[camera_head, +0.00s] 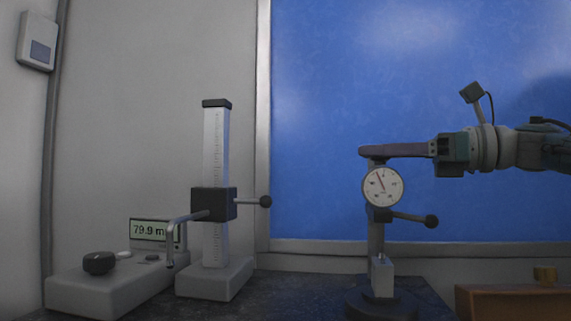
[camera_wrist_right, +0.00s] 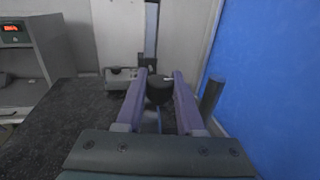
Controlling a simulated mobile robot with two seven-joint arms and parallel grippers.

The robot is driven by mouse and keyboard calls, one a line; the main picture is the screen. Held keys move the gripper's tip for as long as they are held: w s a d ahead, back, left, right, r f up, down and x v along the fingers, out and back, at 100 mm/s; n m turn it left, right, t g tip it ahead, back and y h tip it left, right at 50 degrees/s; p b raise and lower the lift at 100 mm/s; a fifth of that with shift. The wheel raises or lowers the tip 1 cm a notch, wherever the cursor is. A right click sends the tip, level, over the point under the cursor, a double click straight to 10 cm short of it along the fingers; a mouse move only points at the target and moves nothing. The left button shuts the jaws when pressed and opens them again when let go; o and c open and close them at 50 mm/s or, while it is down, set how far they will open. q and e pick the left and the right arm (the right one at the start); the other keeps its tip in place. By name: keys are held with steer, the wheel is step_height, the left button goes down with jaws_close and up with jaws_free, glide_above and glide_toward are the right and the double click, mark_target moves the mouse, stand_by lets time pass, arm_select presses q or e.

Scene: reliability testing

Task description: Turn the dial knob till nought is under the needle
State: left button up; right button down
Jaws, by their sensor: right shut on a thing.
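The dial gauge (camera_head: 382,187) has a round white face with a thin needle, and stands upright on a dark post. The needle points up and slightly left of the face's middle; the numerals are too small to read. My right gripper (camera_head: 367,151) comes in level from the right, its purple fingers just above the face at the gauge's top. In the right wrist view its fingers close around a dark rounded part, the dial knob (camera_wrist_right: 158,90). The fingers hide much of this knob in the head view. My left gripper is not in view.
The gauge's stand (camera_head: 381,280) has a side lever with a black ball (camera_head: 431,221). To the left are a ruled column (camera_head: 214,150) with a clamp and a grey box (camera_head: 95,290) with a black knob and a display. A brown box (camera_head: 500,303) lies at lower right.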

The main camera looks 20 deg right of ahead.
steer(key=shift+a+r+g, duration=0.1)
steer(key=shift+g, duration=0.2)
steer(key=c, duration=0.5)
jaws_free()
steer(key=shift+b+v, duration=1.7)
steer(key=shift+v, duration=3.3)
steer(key=shift+w, duration=0.1)
